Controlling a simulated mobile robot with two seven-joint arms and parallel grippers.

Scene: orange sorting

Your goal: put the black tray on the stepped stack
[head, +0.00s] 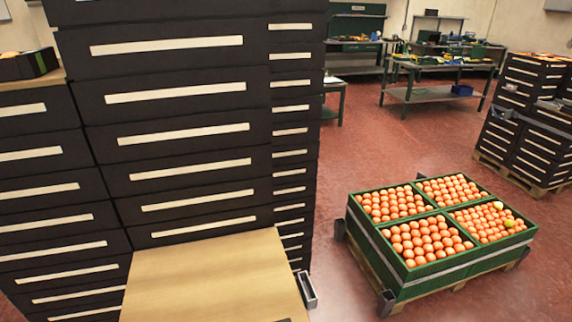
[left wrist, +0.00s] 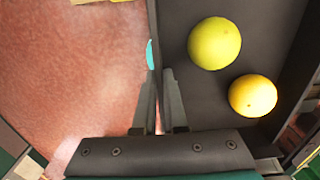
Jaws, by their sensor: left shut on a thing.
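In the left wrist view my left gripper (left wrist: 161,108) is shut on the side wall of a black tray (left wrist: 202,92). A yellow-green fruit (left wrist: 214,43) and an orange-yellow fruit (left wrist: 253,96) lie in the tray. The tray's far parts are cut off by the frame. In the head view the stepped stack (head: 190,135) of black trays with pale label strips fills the left half. A low step with a bare wooden top (head: 215,280) stands at its front. Neither gripper shows in the head view, and my right gripper is not seen.
A green crate (head: 440,282) of oranges in compartments stands on a pallet at right. Another black stack (head: 528,120) stands at far right, and workbenches (head: 440,92) at the back. Red floor (head: 385,150) lies clear between them. A black tray (head: 30,66) sits at upper left.

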